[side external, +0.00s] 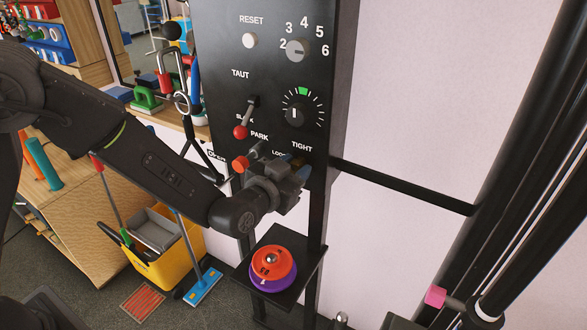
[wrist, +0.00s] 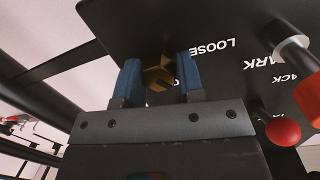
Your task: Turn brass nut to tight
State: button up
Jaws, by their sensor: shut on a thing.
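The brass nut (wrist: 158,72) is on the black panel (wrist: 220,25), between the two blue fingers of my gripper (wrist: 157,82) in the wrist view. My gripper is shut on the nut, with a finger on each side of it. In the side external view my gripper (side external: 298,170) is at the lower part of the panel (side external: 225,30), below the TIGHT label, and mostly hides the nut. The LOOSE label (wrist: 208,47) shows beside the nut in the wrist view. The TIGHT label (side external: 302,146) shows in the side external view.
A red-knobbed lever (side external: 241,132) and a red-ended PARK handle (side external: 240,164) stick out left of my gripper. A dial (side external: 297,114) is above. A shelf (side external: 309,258) below holds stacked orange and purple plates (side external: 270,265). A black bar (side external: 405,187) runs right.

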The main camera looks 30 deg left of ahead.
jog(key=m, duration=0.6)
jog(key=shift+y, duration=0.4)
dwell(0.3)
jog(key=o, duration=0.9)
jog(key=s, duration=0.4)
jog(key=s+r, duration=0.1)
jog(key=s, duration=0.8)
jog(key=shift+s+r, duration=0.3)
jog(key=shift+s, duration=0.1)
